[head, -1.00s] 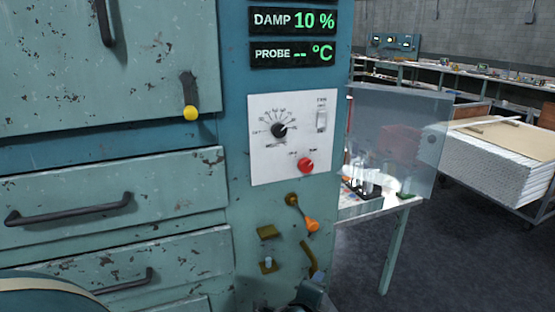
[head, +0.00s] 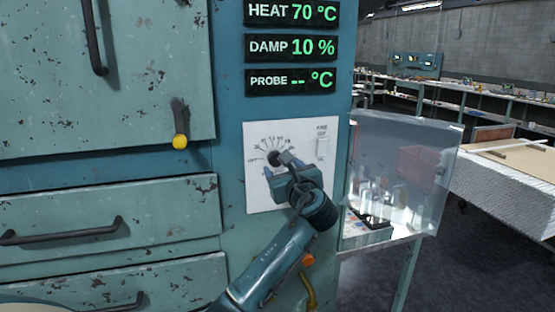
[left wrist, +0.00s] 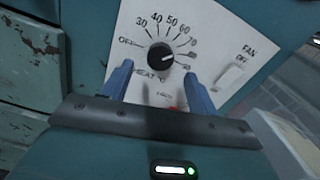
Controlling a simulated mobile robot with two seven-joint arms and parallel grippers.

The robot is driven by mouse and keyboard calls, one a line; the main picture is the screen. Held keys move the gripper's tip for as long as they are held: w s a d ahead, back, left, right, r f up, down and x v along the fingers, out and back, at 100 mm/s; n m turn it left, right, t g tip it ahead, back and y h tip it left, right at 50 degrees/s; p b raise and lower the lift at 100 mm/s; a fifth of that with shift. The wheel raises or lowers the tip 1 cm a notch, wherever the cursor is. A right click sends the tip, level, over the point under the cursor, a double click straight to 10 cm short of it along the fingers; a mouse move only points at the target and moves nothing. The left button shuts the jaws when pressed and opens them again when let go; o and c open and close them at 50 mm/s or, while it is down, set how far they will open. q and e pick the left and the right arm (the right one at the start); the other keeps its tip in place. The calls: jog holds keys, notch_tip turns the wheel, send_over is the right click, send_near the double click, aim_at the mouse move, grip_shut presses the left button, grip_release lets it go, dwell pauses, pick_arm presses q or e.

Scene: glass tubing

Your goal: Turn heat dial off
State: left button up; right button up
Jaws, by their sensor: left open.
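The heat dial is a round black knob (left wrist: 160,55) on a white panel (left wrist: 215,35), with a printed scale from OFF through several numbers around it. A light mark on the knob faces right, towards the high numbers. In the head view the dial (head: 274,157) shows just above my left gripper (head: 286,172). The left gripper is open in front of the panel. In the left wrist view its two blue fingers (left wrist: 159,80) stand apart, either side of the dial and slightly below it. I cannot tell if they touch the panel. My right gripper is not in view.
The heat display (head: 292,13) reads 70 °C. A fan switch (left wrist: 233,74) sits right of the dial. The red knob (left wrist: 181,102) below is mostly hidden by my gripper. A clear sheet (head: 400,170) stands out on the right. Drawer handles (head: 60,232) project on the left.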

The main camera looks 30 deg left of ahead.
aim_at(276, 160)
pick_arm(q)
jog(key=shift+p+x, duration=0.3)
jog(key=shift+x, duration=2.45)
jog(key=shift+w, duration=0.1)
jog(key=shift+c, duration=0.5)
jog(key=c, duration=0.9)
